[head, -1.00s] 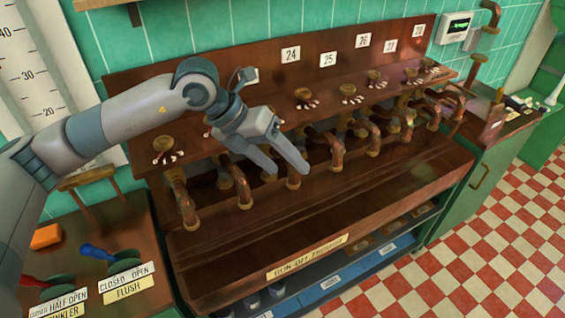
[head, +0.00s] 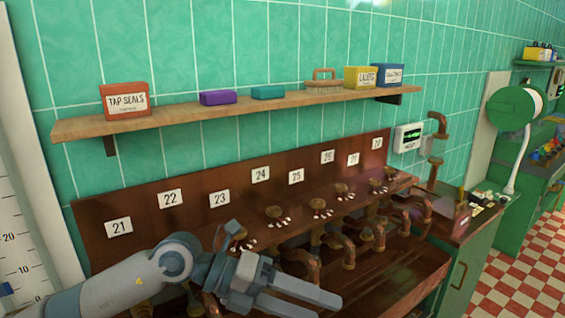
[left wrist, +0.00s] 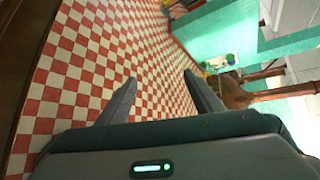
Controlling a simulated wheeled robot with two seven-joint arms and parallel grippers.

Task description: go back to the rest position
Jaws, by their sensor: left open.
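My left gripper (head: 305,299) reaches in from the lower left in the head view, in front of the row of copper taps. Its two fingers are apart with nothing between them. In the left wrist view the open fingers (left wrist: 160,90) point out over the red and white checkered floor (left wrist: 95,65), with a copper pipe (left wrist: 275,95) to the right of them. My right gripper is not in view.
A brown wooden tap bench (head: 225,180) with numbered plates and copper pipes (head: 348,250) runs along the green tiled wall. A shelf (head: 190,114) above holds boxes and a brush (head: 323,82). A green cabinet (head: 470,255) stands to the right; checkered floor lies beyond.

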